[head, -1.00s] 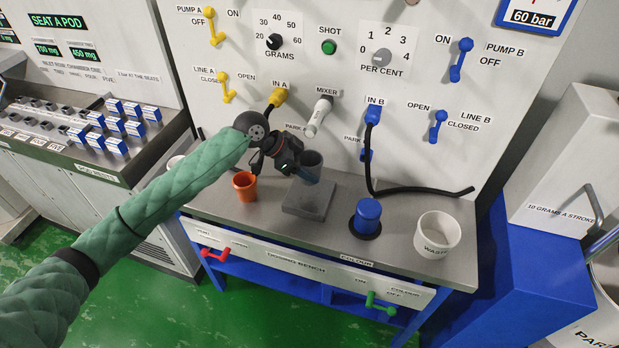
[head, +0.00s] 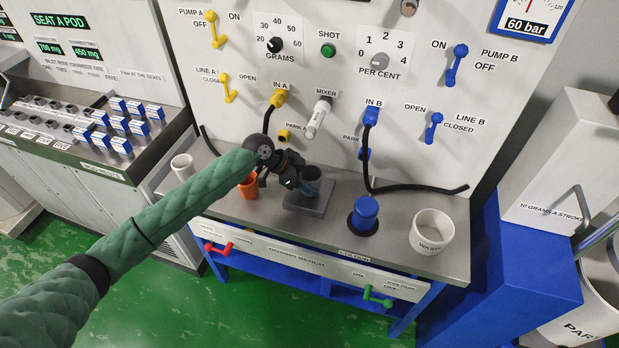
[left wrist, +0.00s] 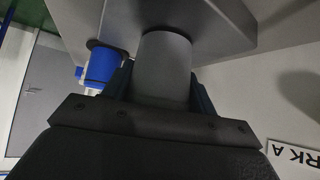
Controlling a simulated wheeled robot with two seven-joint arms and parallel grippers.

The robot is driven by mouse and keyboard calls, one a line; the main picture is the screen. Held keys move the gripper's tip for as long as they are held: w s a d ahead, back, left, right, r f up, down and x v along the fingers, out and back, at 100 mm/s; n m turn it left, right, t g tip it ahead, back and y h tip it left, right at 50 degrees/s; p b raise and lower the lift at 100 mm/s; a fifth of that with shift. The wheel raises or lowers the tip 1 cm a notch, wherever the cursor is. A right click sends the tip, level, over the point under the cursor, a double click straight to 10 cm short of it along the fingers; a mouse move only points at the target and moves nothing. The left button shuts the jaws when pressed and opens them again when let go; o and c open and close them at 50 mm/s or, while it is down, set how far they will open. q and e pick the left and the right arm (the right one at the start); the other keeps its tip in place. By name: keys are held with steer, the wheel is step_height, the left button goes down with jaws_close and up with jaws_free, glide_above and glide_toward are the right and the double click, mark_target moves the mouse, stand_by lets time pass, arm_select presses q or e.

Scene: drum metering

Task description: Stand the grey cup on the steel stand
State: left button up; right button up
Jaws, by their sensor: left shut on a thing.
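The grey cup (head: 311,174) is upright at the steel stand (head: 308,205), a low square grey block on the bench. My left gripper (head: 298,182) is shut on the grey cup from its left side. In the left wrist view the cup (left wrist: 165,62) sits between the two fingers (left wrist: 160,85), with the stand's plate (left wrist: 215,22) right at its end. The cup's base looks to be at the stand's top, but I cannot tell whether it touches. My right gripper is in neither view.
An orange cup (head: 249,188) stands just left of the gripper, and a white cup (head: 182,166) farther left. A blue cylinder (head: 366,212) and the white waste tub (head: 433,230) stand to the right. A black hose (head: 410,190) lies at the back.

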arm_select(q)
steer(key=shift+f, duration=0.15)
steer(key=o, duration=1.1)
steer(key=shift+c, duration=0.2)
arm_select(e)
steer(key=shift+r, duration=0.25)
arm_select(q)
steer(key=shift+a+r, duration=0.35)
steer(key=shift+b+v, duration=0.65)
steer(key=shift+v, duration=0.4)
steer(key=b+v, duration=0.2)
steer(key=v, duration=0.7)
steer(key=shift+b, duration=0.35)
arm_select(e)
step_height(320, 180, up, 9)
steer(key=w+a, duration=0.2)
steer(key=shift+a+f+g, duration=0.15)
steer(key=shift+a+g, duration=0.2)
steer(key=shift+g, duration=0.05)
